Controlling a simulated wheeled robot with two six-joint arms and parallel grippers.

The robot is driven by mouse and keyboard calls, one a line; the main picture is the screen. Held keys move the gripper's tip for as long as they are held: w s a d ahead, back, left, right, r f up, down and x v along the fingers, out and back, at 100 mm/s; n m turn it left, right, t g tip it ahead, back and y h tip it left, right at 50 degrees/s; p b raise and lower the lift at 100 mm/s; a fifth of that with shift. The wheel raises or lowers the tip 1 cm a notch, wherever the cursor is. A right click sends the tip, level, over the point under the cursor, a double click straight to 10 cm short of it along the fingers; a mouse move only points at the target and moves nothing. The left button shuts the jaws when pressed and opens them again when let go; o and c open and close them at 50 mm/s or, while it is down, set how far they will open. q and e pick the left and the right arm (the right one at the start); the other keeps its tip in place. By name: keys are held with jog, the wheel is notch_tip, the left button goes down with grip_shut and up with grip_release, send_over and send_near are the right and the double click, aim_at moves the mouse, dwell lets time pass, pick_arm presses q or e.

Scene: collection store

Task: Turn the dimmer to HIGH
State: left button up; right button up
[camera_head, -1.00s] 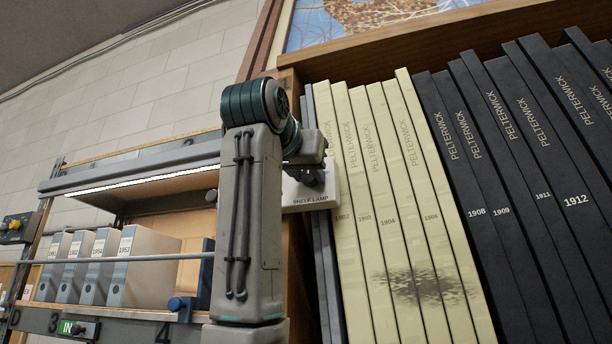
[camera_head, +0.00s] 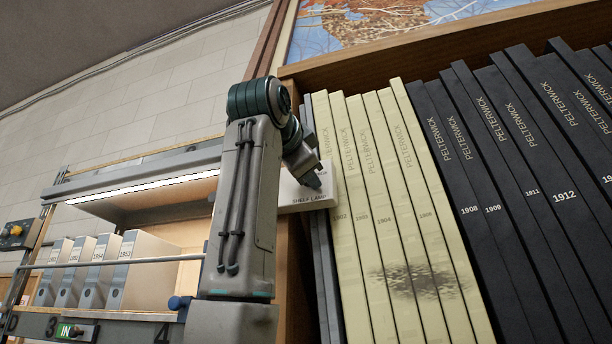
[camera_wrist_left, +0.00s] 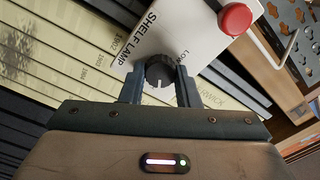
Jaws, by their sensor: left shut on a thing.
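The dimmer is a dark round knob (camera_wrist_left: 160,72) on a white plate marked SHELF LAMP (camera_wrist_left: 150,38). In the left wrist view the word LOW shows beside the knob, and a pale pointer mark is on the knob. The white plate also shows in the head view (camera_head: 300,199), fixed at the edge of the bookcase. My left gripper (camera_wrist_left: 160,85) is shut on the knob, one finger on each side. In the head view my left gripper (camera_head: 312,180) is at the plate and hides the knob. My right gripper is in neither view.
A red button (camera_wrist_left: 235,18) sits on the plate close to the knob. Cream volumes (camera_head: 385,210) and black volumes (camera_head: 510,170) stand right of the plate. A lit shelf lamp (camera_head: 140,187) hangs above grey box files (camera_head: 140,265) at the left.

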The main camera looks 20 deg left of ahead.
pick_arm(q)
jog(key=shift+m, duration=0.6)
jog(key=o, duration=1)
jog(key=shift+c, duration=0.2)
jog(key=shift+w, duration=0.1)
jog(key=s+b, duration=0.5)
jog(key=s, duration=0.5)
jog(key=shift+s+a, duration=0.2)
jog(key=shift+s, duration=0.2)
